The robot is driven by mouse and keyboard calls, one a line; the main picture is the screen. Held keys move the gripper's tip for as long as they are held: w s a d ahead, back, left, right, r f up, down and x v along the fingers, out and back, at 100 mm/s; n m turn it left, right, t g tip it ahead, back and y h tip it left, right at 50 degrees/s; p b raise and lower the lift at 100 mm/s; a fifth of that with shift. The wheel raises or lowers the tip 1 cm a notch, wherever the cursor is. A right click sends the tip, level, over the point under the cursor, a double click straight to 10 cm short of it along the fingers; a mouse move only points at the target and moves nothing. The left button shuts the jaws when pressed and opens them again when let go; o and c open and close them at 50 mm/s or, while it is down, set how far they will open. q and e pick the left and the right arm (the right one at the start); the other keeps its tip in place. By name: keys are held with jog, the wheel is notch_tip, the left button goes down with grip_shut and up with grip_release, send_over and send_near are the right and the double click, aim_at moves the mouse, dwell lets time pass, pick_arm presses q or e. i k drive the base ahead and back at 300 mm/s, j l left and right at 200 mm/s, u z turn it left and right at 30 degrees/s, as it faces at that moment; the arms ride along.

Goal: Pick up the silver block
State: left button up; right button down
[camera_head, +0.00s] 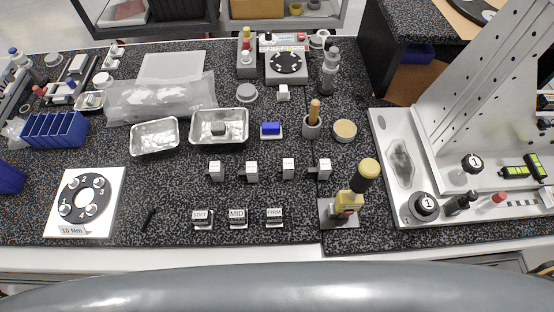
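Several small blocks are on the speckled counter, and I cannot tell for certain which one is the silver block. A small grey metallic block (218,129) lies in the right of two shallow metal trays (235,137). A small pale cube (283,92) stands behind it to the right. A row of small whitish blocks stands in the middle of the counter, including one at the left end (215,171) and one at the right end (324,168). Neither of my grippers is in view.
A yellow-topped tool (350,200) and a wooden-handled tool in a grey cup (311,126) stand upright. A tall perforated metal fixture (478,90) fills the right side.

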aim_at(216, 171)
jog(key=k+l+z, duration=0.1)
jog(key=z, duration=0.4)
jog(key=k+l+z, duration=0.15)
jog(key=z, duration=0.35)
jog(key=k+l+z, duration=0.25)
jog(key=z, duration=0.25)
